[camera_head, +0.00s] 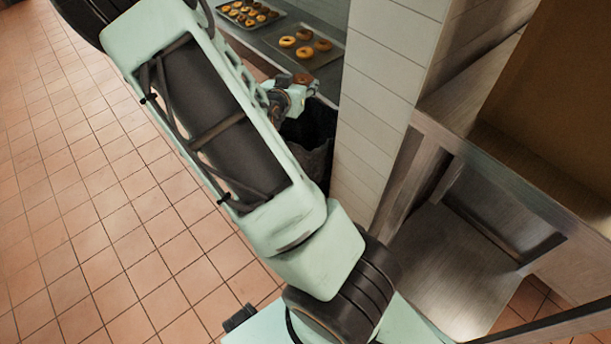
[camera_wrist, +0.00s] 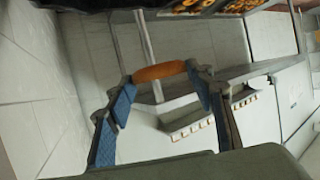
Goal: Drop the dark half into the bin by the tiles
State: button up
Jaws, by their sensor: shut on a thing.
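My gripper (camera_head: 298,92) is at the far end of my arm, beyond the arm's links in the head view. In the wrist view my gripper (camera_wrist: 158,77) is shut on a brown bagel half (camera_wrist: 158,72), held edge-on between the two blue-padded fingertips. The half (camera_head: 303,78) also shows in the head view as a small brown piece at the gripper. The dark bin (camera_head: 318,122) stands beside the white tiled wall (camera_head: 378,95), just below and right of my gripper. My arm hides part of the bin. I cannot make out the bin in the wrist view.
Two trays of bagels, one farther left (camera_head: 262,24) and one nearer (camera_head: 325,58), lie on a counter behind the gripper. The tiled wall end stands close right of the bin. A metal frame (camera_head: 440,255) is at the right. The tiled floor (camera_head: 100,200) at left is clear.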

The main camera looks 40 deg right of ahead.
jog(key=shift+s+d+f+m+g+b, duration=0.3)
jog(key=shift+d+f+g+b, duration=0.1)
jog(key=shift+d+f+b, duration=0.25)
notch_tip(320, 180, down, 6)
jog(key=b, duration=0.4)
jog(key=shift+r+b, duration=0.15)
jog(key=shift+b, duration=0.2)
jog(key=o, duration=0.9)
jog(key=v, duration=1.2)
